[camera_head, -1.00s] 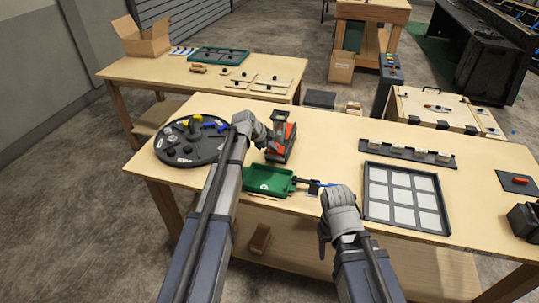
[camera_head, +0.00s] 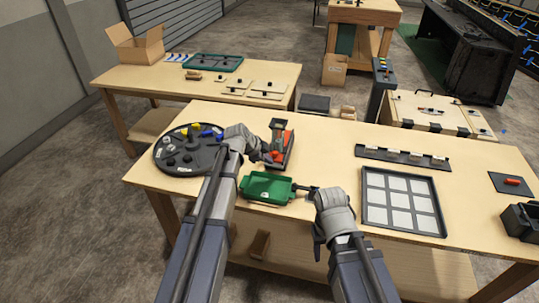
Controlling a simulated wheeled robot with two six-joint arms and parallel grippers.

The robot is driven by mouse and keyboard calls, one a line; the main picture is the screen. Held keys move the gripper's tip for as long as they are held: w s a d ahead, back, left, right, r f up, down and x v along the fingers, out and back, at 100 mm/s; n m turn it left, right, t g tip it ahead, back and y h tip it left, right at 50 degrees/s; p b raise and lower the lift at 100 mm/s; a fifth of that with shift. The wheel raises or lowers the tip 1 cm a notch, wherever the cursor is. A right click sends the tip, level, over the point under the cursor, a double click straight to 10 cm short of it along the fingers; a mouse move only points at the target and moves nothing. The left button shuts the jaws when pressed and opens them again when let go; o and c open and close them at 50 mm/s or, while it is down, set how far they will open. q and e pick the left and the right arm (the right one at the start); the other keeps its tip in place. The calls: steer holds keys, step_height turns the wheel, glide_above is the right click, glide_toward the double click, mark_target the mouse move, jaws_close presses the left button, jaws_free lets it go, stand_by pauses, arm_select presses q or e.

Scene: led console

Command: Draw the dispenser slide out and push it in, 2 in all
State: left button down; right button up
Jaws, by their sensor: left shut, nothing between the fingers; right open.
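The dispenser (camera_head: 279,135), black with orange-red parts, stands on the table right of the round dark tray. I take the low orange-red part at its near end for the slide; how far out it is cannot be told. My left gripper (camera_head: 268,157) is shut and empty at the dispenser's near left side; whether it touches is unclear. My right gripper (camera_head: 312,190) is open beside the dark handle of a green tray (camera_head: 266,187); its fingers are small and partly hidden by the hand.
The round dark tray (camera_head: 170,158) holds yellow, blue and dark pieces on the left. A grid tray (camera_head: 440,226) lies right of my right gripper, with a dark strip of small pale blocks (camera_head: 402,156) behind it. The table between dispenser and strip is clear.

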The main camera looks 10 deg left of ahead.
arm_select(q)
steer(key=p+v, duration=0.4)
steer(key=v, duration=0.3)
steer(key=shift+p, duration=0.3)
steer(key=c, duration=1.6)
jaws_free()
